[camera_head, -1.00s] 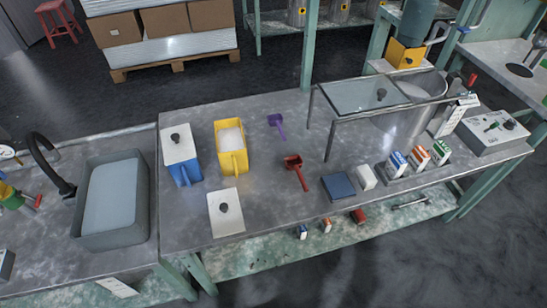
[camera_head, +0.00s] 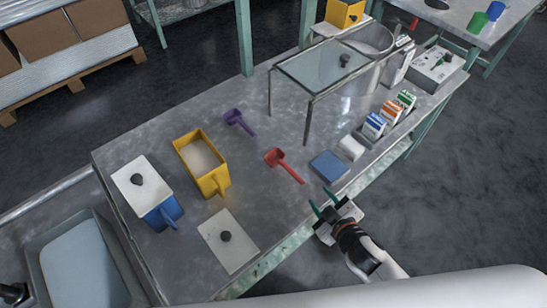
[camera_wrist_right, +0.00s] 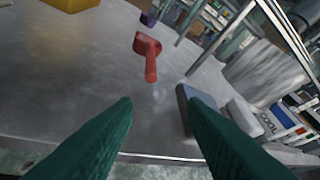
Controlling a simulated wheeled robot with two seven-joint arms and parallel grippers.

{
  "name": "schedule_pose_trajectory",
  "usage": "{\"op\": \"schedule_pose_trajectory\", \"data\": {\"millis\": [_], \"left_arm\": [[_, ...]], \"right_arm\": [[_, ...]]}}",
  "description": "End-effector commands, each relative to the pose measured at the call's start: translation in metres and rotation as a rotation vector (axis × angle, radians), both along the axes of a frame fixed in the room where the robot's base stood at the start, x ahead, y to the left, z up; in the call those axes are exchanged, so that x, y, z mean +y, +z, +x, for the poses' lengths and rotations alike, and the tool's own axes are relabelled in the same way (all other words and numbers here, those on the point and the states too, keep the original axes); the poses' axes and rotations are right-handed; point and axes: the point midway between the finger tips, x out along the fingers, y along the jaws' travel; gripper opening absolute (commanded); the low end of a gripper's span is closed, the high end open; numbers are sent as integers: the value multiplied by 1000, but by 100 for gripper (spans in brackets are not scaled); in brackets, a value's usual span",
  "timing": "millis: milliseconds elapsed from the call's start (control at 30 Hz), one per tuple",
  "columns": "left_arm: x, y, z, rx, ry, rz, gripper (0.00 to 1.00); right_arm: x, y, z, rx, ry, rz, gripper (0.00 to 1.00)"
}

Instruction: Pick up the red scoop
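The red scoop (camera_head: 281,163) lies on the metal table, its bowl toward the back left and its handle pointing toward the front right. In the right wrist view the red scoop (camera_wrist_right: 148,52) lies ahead of the fingers, its handle toward me. My right gripper (camera_head: 322,200) is at the table's front edge, short of the scoop and apart from it. Its two green fingers are spread with nothing between them; they also show in the right wrist view (camera_wrist_right: 158,112). My left gripper is in neither current view.
A blue block (camera_head: 328,167) and a white block (camera_head: 351,148) lie right of the scoop. A purple scoop (camera_head: 236,120) lies behind it. A yellow bin (camera_head: 214,182) stands to the left, a white lid (camera_head: 228,245) in front. A glass-topped metal stand (camera_head: 307,108) rises at the back right.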

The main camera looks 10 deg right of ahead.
Motion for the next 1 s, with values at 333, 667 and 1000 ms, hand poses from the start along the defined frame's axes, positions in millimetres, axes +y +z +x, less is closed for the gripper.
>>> {"op": "schedule_pose_trajectory", "data": {"millis": [333, 667, 1000], "left_arm": [[1, 0, 0, 1, -1, 1, 46], [4, 0, 2, -2, 0, 6, 46], [5, 1, 4, -4, 2, 6, 46]], "right_arm": [[25, 5, 18, -107, 143, -15, 39], [41, -11, 59, -103, 141, -15, 39], [56, -22, 96, -105, 140, -14, 39]]}}
